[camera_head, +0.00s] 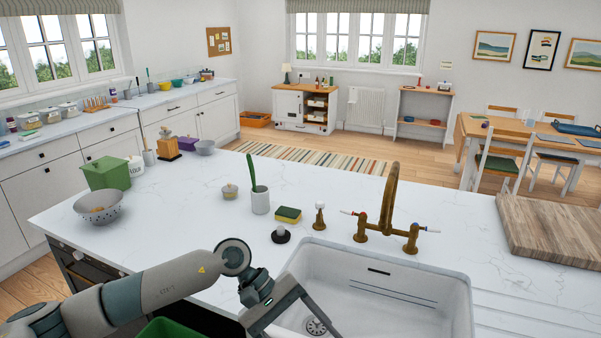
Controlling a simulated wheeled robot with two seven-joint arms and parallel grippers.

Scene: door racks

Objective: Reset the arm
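My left arm comes in from the lower left and reaches over the front edge of the counter. My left gripper (290,308) is at the bottom of the view, by the left edge of the white sink (462,290). Part of it is cut off by the frame, and I cannot tell how its fingers stand. I see nothing held in the part that shows. My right arm and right gripper are not in view.
The white counter (180,235) bears a colander (99,208), a green box (107,173), a white pot (260,202), a sponge (288,214) and a brass tap (388,205). A wooden board (550,228) lies at right. A green bin (185,329) is below my arm.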

